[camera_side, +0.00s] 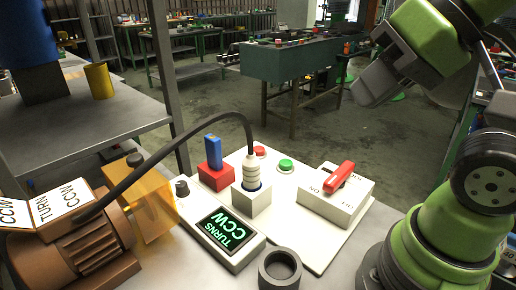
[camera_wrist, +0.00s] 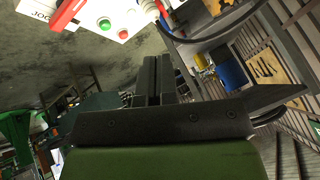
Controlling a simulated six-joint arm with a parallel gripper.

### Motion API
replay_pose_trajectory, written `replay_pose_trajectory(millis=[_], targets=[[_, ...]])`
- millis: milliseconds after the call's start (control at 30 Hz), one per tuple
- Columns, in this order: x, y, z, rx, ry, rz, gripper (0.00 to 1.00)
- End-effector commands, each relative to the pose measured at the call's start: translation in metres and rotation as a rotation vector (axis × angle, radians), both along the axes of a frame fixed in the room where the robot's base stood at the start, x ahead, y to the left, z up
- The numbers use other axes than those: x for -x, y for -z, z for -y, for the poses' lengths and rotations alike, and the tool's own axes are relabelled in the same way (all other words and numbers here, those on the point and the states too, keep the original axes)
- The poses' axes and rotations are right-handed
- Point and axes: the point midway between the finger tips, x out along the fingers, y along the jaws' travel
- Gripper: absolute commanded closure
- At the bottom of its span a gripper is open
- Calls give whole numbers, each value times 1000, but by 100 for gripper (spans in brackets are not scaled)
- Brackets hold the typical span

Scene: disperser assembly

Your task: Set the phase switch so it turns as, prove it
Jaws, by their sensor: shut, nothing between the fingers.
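A white switch box (camera_side: 336,208) with a red lever (camera_side: 340,177) stands on the white panel, with ON lettering beside the lever. The lever slants up to the right. A small display (camera_side: 226,232) reads TURNS CCW in green. The brown motor (camera_side: 88,252) at left carries a white card (camera_side: 60,202) reading TURN CCW. A ribbed white plug (camera_side: 252,173) on a dark cable stands upright in a blue-rimmed white socket (camera_side: 251,203). Which part is the phase switch is not clear. My gripper (camera_side: 362,92) is shut and empty, well above and behind the panel; its fingers (camera_wrist: 154,75) fill the middle of the wrist view.
A red block (camera_side: 215,178) holds an upright blue piece (camera_side: 213,152). Green (camera_side: 286,165) and red (camera_side: 260,151) buttons sit behind the sockets. A dark open ring (camera_side: 280,270) stands at the front. An orange translucent guard (camera_side: 153,208) stands by the motor; the cable arches over it.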

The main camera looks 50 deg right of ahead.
Motion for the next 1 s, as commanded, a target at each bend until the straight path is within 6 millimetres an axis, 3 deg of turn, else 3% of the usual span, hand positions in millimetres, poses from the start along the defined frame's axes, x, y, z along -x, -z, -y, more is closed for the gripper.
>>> replay_pose_trajectory(millis=[300,467,767,1000], targets=[[-1,-1,0,-5,4,-1,100],[-18,-7,-2,-66,49,-20,100],[-106,-18,1,-351,300,-90,100],[-187,0,26,-587,554,-131,100]])
